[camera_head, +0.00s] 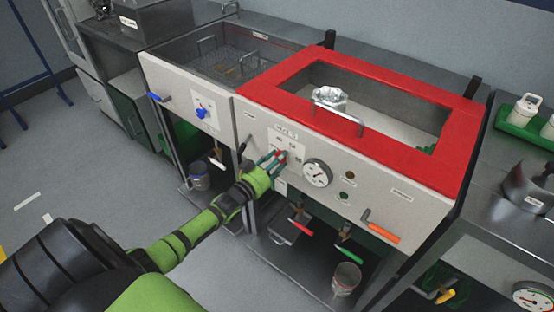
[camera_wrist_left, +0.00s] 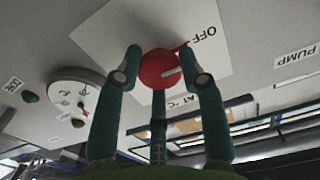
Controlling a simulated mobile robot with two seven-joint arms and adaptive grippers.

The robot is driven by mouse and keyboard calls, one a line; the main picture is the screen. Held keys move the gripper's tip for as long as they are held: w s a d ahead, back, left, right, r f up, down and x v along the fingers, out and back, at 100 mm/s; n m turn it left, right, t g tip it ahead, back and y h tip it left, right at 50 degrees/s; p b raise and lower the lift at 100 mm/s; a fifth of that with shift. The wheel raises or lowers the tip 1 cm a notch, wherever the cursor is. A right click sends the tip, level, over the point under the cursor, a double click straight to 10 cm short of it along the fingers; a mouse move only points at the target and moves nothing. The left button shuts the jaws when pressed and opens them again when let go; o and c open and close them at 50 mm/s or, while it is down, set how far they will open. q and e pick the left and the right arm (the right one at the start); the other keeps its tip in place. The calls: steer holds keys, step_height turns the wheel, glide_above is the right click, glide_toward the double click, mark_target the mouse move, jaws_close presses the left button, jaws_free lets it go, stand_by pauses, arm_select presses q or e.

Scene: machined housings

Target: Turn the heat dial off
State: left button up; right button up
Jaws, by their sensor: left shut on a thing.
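The heat dial (camera_wrist_left: 160,69) is a round red knob with a pale mark, on a white label plate (camera_wrist_left: 205,45) with the word OFF printed near it. In the left wrist view my left gripper (camera_wrist_left: 160,72) has its green fingers shut on the dial, one on each side. A pointed red part of the dial reaches toward the OFF print. In the head view my left gripper (camera_head: 277,160) is at the front panel (camera_head: 385,198) of the red-rimmed tank, and its fingers hide most of the dial. My right gripper is not in view.
A round gauge (camera_head: 317,173) sits right beside the dial. Orange (camera_head: 384,233), red (camera_head: 301,229) and green (camera_head: 335,253) handles stick out below. A basket sink (camera_head: 225,55) stands to the left.

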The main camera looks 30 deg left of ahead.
arm_select(q)
steer(key=shift+n, duration=0.3)
steer(key=o, duration=1.2)
steer(key=shift+c, duration=0.2)
steer(key=s, duration=1.2)
steer(key=shift+a, duration=0.45)
